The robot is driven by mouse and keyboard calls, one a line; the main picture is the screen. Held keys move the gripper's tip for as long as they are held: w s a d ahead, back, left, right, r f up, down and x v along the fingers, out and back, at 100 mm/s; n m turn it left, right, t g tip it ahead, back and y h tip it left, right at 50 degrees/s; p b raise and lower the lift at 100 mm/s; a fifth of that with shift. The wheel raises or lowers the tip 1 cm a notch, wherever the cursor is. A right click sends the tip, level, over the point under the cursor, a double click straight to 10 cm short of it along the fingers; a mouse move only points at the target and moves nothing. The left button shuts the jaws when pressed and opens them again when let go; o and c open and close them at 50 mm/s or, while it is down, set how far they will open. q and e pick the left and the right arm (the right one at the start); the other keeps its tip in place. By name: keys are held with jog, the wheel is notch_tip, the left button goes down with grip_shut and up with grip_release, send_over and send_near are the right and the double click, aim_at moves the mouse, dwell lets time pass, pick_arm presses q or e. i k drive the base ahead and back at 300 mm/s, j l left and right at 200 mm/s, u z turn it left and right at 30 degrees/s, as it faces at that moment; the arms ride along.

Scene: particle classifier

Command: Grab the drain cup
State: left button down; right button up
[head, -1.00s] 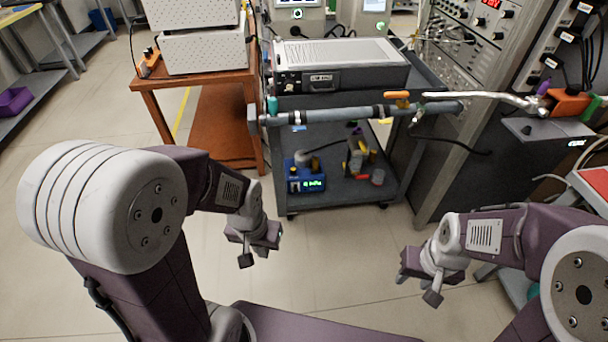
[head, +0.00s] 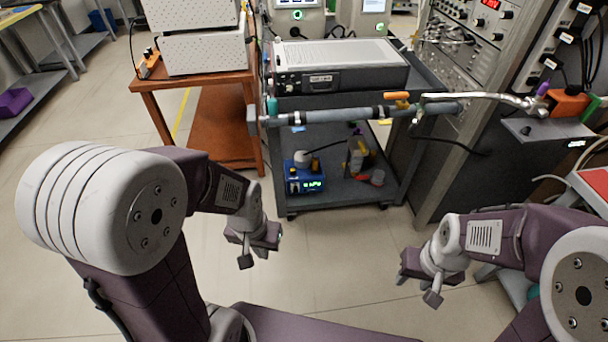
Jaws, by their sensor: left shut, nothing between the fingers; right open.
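I cannot identify the drain cup for certain. My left gripper (head: 258,252) hangs in front of the cart at lower left, shut and empty, well short of the shelf. My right gripper (head: 418,287) is open and empty at lower right, in front of the cart and away from the cylinder. Neither gripper touches anything.
A blue box with a lit display (head: 303,180) sits on the lower shelf (head: 335,192). A grey horizontal pipe (head: 335,115) crosses above it. An orange table (head: 205,80) stands left. A dark equipment rack (head: 470,140) stands right. The floor between my arms is clear.

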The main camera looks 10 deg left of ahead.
aim_at(378, 176)
jog(key=i+l+u, duration=0.3)
jog(key=i+l, duration=0.25)
jog(key=i+l+u, duration=0.3)
jog(key=i+l, duration=0.2)
jog(key=l, duration=0.2)
jog(key=i+l+u, duration=0.15)
jog(key=l, duration=0.25)
jog(key=i+l+u, duration=0.15)
jog(key=l, duration=0.25)
jog(key=i+l+u, duration=0.15)
jog(key=i+l, duration=0.15)
jog(key=l, duration=0.15)
